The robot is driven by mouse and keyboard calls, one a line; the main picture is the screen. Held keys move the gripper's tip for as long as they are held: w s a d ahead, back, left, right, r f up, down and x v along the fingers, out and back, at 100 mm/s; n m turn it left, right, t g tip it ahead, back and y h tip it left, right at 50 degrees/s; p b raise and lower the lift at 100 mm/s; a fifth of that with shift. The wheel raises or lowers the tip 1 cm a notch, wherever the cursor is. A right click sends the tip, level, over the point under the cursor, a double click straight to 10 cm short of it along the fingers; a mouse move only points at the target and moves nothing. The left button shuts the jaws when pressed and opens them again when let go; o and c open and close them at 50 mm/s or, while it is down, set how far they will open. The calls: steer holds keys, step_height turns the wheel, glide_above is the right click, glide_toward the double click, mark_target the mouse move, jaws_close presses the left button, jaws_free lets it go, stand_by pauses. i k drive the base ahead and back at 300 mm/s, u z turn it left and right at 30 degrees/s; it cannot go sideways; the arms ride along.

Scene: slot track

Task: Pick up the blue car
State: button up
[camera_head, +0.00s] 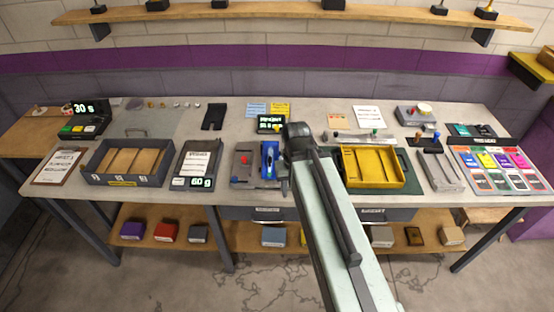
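A small blue item, which looks like the blue car (269,154), sits in a dark holder (244,178) near the middle of the bench. A red knob or piece stands on the left part of the same holder. My arm reaches up from the bottom of the picture, and its dark end, with my gripper (291,135), is just right of the blue item and above the bench. The fingers cannot be made out, so opening and contact are unclear. The arm hides part of the bench to the right of the holder.
A yellow tray (385,180) stands right of my arm. A small display (271,124) is behind the blue item. A wall shelf (270,11) runs above the bench.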

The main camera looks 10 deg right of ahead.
mark_target(270, 154)
steer(key=z, duration=2.4)
steer(key=k, duration=2.6)
steer(key=u, duration=2.2)
steer(key=i, duration=1.05)
steer(key=z, duration=0.05)
